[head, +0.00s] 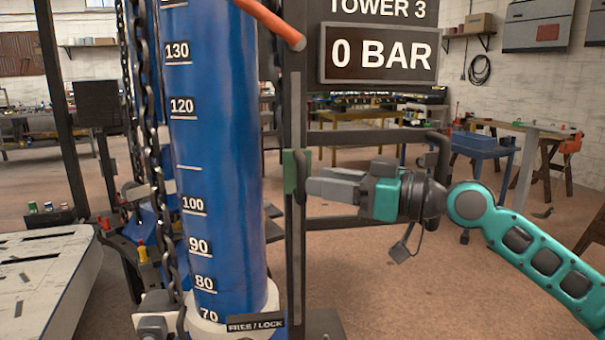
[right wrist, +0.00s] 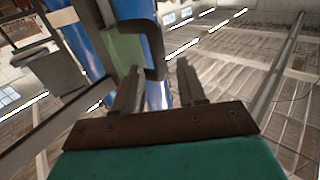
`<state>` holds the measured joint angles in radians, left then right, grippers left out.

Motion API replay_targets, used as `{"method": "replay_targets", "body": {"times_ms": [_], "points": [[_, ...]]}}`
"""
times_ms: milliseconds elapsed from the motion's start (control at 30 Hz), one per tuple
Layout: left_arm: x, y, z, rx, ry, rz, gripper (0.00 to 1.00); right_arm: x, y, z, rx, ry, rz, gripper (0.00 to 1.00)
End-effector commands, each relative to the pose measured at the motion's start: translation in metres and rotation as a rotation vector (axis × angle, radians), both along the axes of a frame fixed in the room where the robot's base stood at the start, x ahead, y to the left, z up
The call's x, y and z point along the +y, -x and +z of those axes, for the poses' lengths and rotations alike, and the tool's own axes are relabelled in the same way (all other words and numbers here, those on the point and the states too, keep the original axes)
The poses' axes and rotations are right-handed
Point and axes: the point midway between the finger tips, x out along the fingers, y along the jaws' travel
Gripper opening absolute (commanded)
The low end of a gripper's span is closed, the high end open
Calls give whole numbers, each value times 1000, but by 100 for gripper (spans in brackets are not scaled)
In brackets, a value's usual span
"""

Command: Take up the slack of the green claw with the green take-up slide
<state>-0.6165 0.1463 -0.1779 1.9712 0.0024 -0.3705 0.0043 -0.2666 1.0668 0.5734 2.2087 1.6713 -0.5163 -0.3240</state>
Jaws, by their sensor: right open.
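The green take-up slide (head: 290,173) sits on a dark upright rail (head: 293,250) to the right of the blue column, with a dark handle (head: 302,165) on its right side. My right gripper (head: 309,187) points left with its tips close to this handle. In the right wrist view, the slide (right wrist: 125,50) and its handle (right wrist: 151,42) show just beyond the open fingers (right wrist: 158,72). I cannot tell whether the handle lies between the fingertips. I cannot make out the green claw in either view. My left gripper is not in view.
The blue column (head: 215,150) carries a number scale, with a dark chain (head: 150,130) at its left. A FREE / LOCK plate (head: 256,323) is at its foot. A display (head: 379,54) reads 0 BAR.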

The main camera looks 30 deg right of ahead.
Motion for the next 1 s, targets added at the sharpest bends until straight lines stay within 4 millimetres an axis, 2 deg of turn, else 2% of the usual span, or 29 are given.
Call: {"method": "replay_targets", "body": {"times_ms": [200,500,1000], "points": [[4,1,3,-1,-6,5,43,12,-21,2,-1,5,0,41],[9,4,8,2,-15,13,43,21,-37,2,-3,-2,-1,41],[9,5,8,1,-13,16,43,24,-42,0,1,-1,-1,41]]}}
